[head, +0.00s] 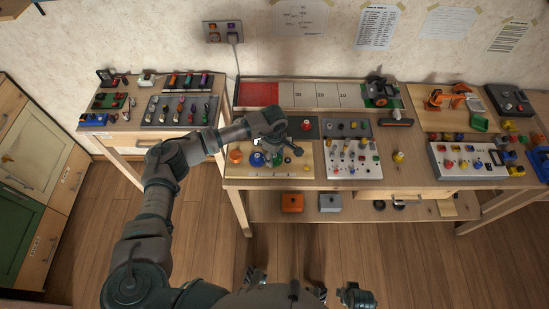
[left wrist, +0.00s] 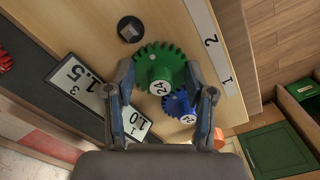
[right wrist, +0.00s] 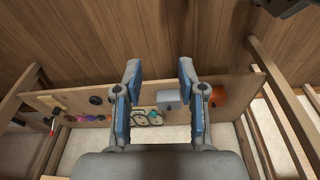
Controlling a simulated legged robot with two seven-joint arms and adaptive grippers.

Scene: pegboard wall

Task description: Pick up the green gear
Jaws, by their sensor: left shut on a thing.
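The green gear (left wrist: 158,62), with a hub marked 24, sits on the wooden gear board in the left wrist view. My left gripper (left wrist: 159,76) has a finger on each side of it and is shut on it. A smaller blue gear (left wrist: 180,107) lies right beside the green gear, towards my palm. In the head view my left gripper (head: 282,143) is over the gear board (head: 300,172) and partly hides the gears. My right gripper (right wrist: 159,72) is open and empty, over the floor in front of the bench's lower shelf.
An orange gear (head: 236,156) is at the board's left. A grey panel of pegs and knobs (head: 340,172) stands right of the board. The lower shelf holds an orange box (head: 292,203) and a grey box (head: 330,203). A side table (head: 100,124) with tools stands left.

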